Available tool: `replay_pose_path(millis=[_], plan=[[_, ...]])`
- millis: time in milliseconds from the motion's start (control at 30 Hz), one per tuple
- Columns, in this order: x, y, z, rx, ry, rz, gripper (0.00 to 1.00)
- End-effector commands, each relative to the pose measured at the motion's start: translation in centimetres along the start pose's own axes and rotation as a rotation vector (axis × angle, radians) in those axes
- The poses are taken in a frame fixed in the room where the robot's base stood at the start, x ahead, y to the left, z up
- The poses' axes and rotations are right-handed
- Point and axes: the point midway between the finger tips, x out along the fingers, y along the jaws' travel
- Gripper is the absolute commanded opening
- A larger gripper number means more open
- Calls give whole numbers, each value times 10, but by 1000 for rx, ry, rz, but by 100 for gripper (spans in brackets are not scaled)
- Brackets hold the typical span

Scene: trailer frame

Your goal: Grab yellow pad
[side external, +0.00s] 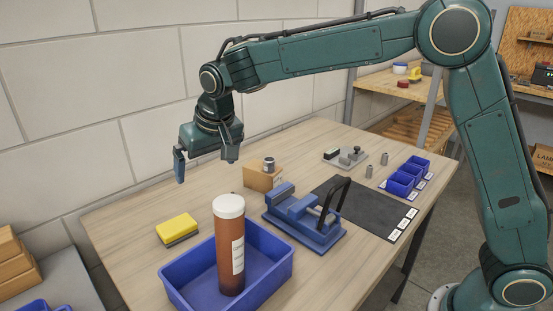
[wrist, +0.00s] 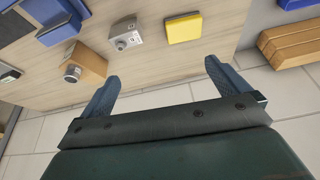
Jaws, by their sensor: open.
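The yellow pad (side external: 177,227) lies flat on the wooden table near its left edge, with a dark grey layer under the yellow. It also shows in the wrist view (wrist: 184,28), beyond the fingertips and toward the upper middle. My gripper (side external: 205,172) is open and empty, raised above the table behind and to the right of the pad in the side view. Its two blue-grey fingers are spread wide in the wrist view (wrist: 160,80). Nothing is between the fingers, and the pad is apart from them.
A blue tray (side external: 180,292) holding a tall brown bottle (side external: 230,255) stands in front of the pad. A wooden block (side external: 262,178), a blue vise (side external: 305,220) and a dark mat (side external: 375,208) are to the right. A block wall (side external: 70,120) runs behind the table.

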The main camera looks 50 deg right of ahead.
Motion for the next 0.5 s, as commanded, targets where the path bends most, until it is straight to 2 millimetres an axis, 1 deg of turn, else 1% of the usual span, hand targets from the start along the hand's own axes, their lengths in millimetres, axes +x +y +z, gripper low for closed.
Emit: replay_pose_path(millis=[33,200,333,500], plan=[[14,-12,-2,-2,-5,3,100],[49,-42,-8,1,-8,9,100],[68,-57,-10,4,-9,13,100],[78,-66,-10,6,-9,15,100]])
